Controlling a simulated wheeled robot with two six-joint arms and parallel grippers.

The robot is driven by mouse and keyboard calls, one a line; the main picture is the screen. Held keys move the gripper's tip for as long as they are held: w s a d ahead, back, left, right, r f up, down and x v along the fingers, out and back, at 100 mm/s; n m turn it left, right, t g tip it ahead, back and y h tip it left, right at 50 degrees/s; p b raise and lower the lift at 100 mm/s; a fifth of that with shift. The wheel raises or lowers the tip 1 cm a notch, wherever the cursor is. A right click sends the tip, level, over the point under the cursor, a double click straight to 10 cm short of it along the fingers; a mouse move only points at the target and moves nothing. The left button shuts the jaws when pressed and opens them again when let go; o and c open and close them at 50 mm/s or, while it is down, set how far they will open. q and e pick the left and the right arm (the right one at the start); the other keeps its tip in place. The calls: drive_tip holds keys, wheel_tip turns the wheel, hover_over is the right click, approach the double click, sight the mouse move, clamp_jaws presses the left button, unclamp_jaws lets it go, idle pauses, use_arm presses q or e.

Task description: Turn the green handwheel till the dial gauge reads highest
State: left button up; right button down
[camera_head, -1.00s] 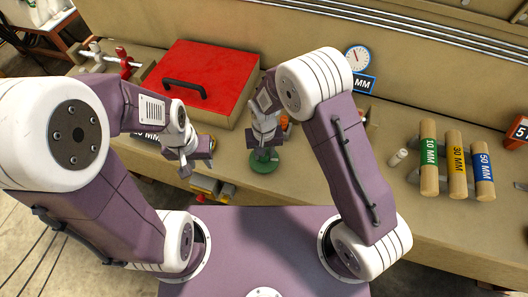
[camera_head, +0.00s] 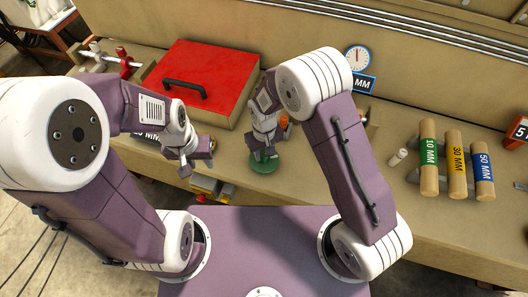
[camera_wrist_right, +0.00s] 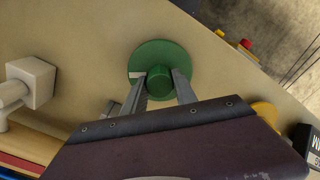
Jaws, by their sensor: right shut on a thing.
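The green handwheel (camera_head: 263,163) lies flat on the bench top, partly hidden under my right gripper (camera_head: 264,148). In the right wrist view, the handwheel (camera_wrist_right: 160,52) is a green disc with a raised round hub and a pale mark near its left edge. My right gripper's fingers (camera_wrist_right: 161,84) are shut on the hub from both sides.
A red box (camera_head: 205,82) with a black handle stands behind my left gripper. Rollers marked 10 MM (camera_head: 429,166), 30 MM (camera_head: 456,170) and 50 MM (camera_head: 483,173) lie to the right. A small white peg (camera_head: 397,157) stands beside them.

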drive_tip(key=c, duration=1)
unclamp_jaws()
drive_tip(key=shift+r, duration=0.15)
wheel_tip(320, 180, up, 9)
drive_tip(key=shift+f+b, duration=0.1)
drive_tip(key=shift+b, duration=0.6)
